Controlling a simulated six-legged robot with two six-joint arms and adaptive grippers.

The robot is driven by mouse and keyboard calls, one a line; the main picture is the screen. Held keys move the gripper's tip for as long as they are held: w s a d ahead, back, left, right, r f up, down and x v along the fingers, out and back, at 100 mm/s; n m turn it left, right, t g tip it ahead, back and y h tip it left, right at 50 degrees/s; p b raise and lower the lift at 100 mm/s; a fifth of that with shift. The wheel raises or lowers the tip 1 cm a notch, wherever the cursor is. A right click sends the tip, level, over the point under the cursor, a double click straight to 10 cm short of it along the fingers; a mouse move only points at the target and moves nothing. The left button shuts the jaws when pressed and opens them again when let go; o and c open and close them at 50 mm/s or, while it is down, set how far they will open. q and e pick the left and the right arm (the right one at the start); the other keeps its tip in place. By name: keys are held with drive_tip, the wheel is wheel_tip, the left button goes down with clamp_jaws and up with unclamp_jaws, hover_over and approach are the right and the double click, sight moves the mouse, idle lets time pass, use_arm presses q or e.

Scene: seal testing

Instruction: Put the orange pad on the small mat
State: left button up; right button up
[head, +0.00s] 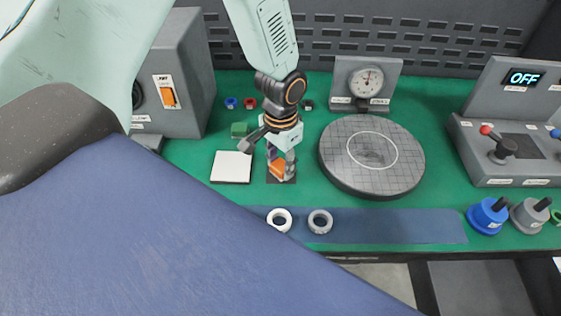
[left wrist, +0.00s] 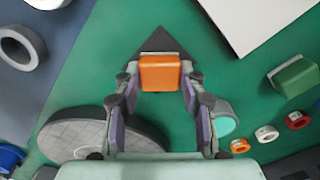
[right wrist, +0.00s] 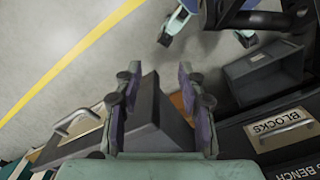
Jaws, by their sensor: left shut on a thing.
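The orange pad (head: 277,169) is a small block between the fingertips of my left gripper (head: 281,163). The left wrist view shows the pad (left wrist: 160,73) gripped from both sides by my left fingers (left wrist: 159,82). The small mat (head: 291,180) is a dark square directly beneath the pad, mostly covered by it and the gripper. Its dark corner (left wrist: 163,42) shows past the pad in the left wrist view. I cannot tell whether the pad touches it. My right gripper (right wrist: 157,80) has its fingers apart and holds nothing.
A white square (head: 231,168) lies left of the mat, a green block (head: 239,129) behind it. A round grey plate (head: 371,178) is close on the right. Two rings, white (head: 280,219) and grey (head: 320,221), lie on the blue strip in front.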

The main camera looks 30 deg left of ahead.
sight(282, 165)
use_arm(q)
drive_tip(key=o, duration=0.7)
drive_tip(key=shift+f, duration=0.1)
drive_tip(key=o, duration=0.4)
drive_tip(key=shift+d, duration=0.25)
drive_tip(key=shift+a, duration=0.15)
wheel_tip(282, 165, up, 12)
drive_tip(key=shift+r+p, duration=0.2)
drive_tip(key=shift+p, duration=0.8)
